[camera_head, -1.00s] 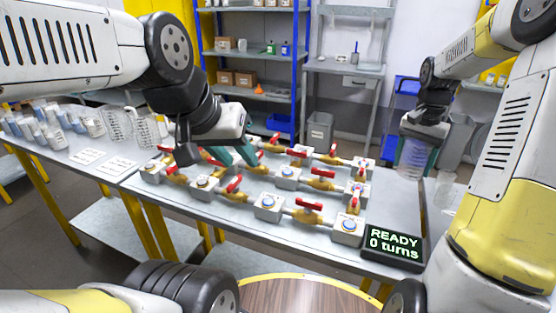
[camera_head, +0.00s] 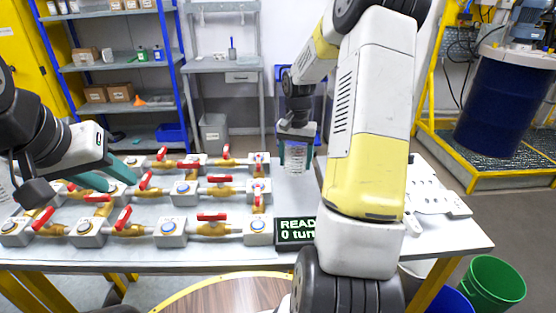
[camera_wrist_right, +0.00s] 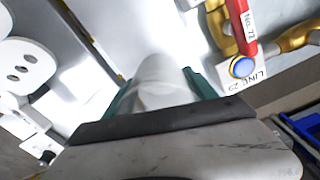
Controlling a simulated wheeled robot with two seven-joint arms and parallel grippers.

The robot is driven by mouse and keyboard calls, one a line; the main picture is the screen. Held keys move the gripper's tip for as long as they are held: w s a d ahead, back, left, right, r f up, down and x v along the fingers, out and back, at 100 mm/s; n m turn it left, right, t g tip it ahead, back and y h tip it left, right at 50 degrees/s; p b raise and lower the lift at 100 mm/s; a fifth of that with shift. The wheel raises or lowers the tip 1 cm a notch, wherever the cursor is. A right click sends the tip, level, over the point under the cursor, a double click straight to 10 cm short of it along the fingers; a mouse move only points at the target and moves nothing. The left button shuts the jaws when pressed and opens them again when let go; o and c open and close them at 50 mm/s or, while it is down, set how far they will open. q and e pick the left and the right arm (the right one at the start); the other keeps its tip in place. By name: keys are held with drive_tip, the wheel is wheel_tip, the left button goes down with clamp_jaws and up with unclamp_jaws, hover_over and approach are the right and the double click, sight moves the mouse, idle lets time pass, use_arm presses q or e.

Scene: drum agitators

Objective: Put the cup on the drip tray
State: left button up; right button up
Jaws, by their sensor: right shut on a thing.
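My right gripper (camera_head: 297,146) points down over the back of the bench and is shut on a clear cup (camera_head: 296,157). The cup also shows between the teal fingers in the right wrist view (camera_wrist_right: 162,82), looking whitish and translucent. I cannot tell if its base touches the bench. My left gripper (camera_head: 108,177) is open and empty over the valve rows at the left. I cannot say for sure which thing is the drip tray. A grated platform with a yellow rim (camera_head: 485,181) lies under a blue drum at the far right.
Rows of brass valves with red handles (camera_head: 214,216) fill the left of the bench. A display (camera_head: 295,230) stands at the front. White plates with holes (camera_head: 440,196) lie at the right end.

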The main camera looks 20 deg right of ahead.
drive_tip(key=shift+f, duration=1.75)
drive_tip(key=shift+f, duration=0.1)
drive_tip(key=o, duration=1.3)
